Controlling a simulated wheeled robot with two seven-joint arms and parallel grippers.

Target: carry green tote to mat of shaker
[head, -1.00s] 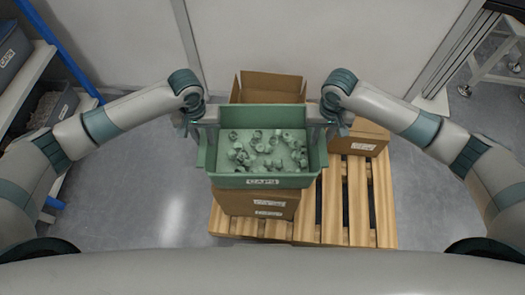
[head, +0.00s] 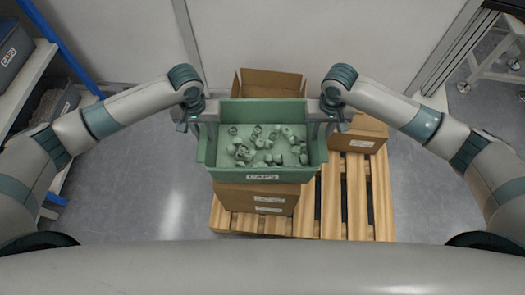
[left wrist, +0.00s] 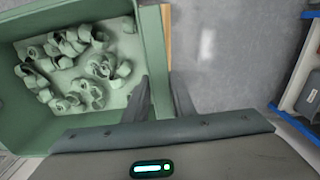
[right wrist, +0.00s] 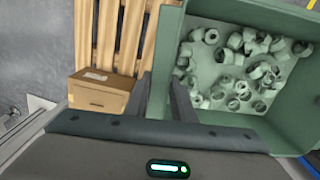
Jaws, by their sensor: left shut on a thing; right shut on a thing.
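The green tote (head: 262,175) is in the middle of the head view, with a label on its near wall and several pale green caps (head: 265,145) loose inside. My left gripper (head: 209,124) is shut on its left wall, and my right gripper (head: 317,122) is shut on its right wall. The tote is held level in front of me, above or on the boxes; the gap below it cannot be told. The tote wall (left wrist: 152,60) shows between the fingers in the left wrist view, and the other wall (right wrist: 165,60) in the right wrist view. No mat or shaker is in view.
A wooden pallet (head: 335,215) bears cardboard boxes: one under the tote (head: 255,198), an open one (head: 270,84) behind, one (head: 362,138) at right. A shelf (head: 30,85) with bins stands left. A white wall is behind; floor is clear left of the pallet.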

